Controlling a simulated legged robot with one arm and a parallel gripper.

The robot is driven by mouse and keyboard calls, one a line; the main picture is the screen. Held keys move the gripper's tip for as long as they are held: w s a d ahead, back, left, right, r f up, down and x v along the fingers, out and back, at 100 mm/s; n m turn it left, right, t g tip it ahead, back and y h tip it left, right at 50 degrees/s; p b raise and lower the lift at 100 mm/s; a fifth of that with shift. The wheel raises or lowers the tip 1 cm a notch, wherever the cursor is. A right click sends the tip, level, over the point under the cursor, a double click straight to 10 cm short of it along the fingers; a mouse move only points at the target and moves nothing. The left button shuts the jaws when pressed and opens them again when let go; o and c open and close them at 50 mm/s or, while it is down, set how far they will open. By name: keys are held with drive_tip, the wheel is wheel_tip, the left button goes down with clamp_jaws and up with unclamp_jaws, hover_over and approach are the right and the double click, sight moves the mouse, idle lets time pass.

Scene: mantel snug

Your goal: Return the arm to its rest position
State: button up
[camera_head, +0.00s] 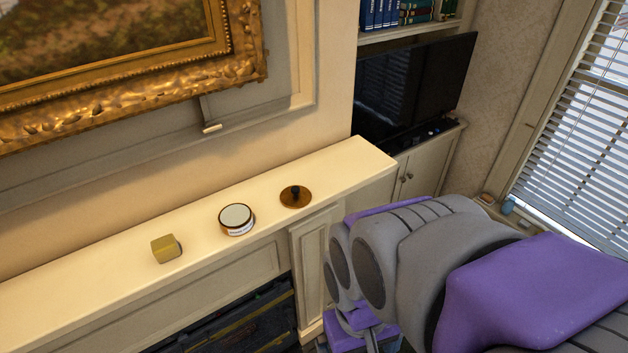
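My grey and purple arm fills the lower right of the head view, in front of the right end of the mantel shelf (90,262). Its lower links hang down past the shelf's front. I cannot make out the gripper's fingers, so the gripper is not visible here. On the shelf are a small yellowish block (165,249), a round tin with a pale top (236,219) and a brown disc with a dark knob (296,196). The three stand apart from one another, and my arm appears clear of them.
A gold picture frame (130,110) hangs above the shelf. Beyond the shelf's right end are a dark television (415,85) on a cabinet (425,170) and books (385,14) above. A window with blinds (580,130) is at right. A dark fireplace opening (230,325) lies below.

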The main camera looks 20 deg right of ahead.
wheel_tip(320, 180, down, 17)
drive_tip(key=b, duration=1.6)
drive_tip(key=shift+s+d+r, duration=0.2)
drive_tip(key=shift+s+d, duration=0.1)
drive_tip(key=shift+d, duration=0.05)
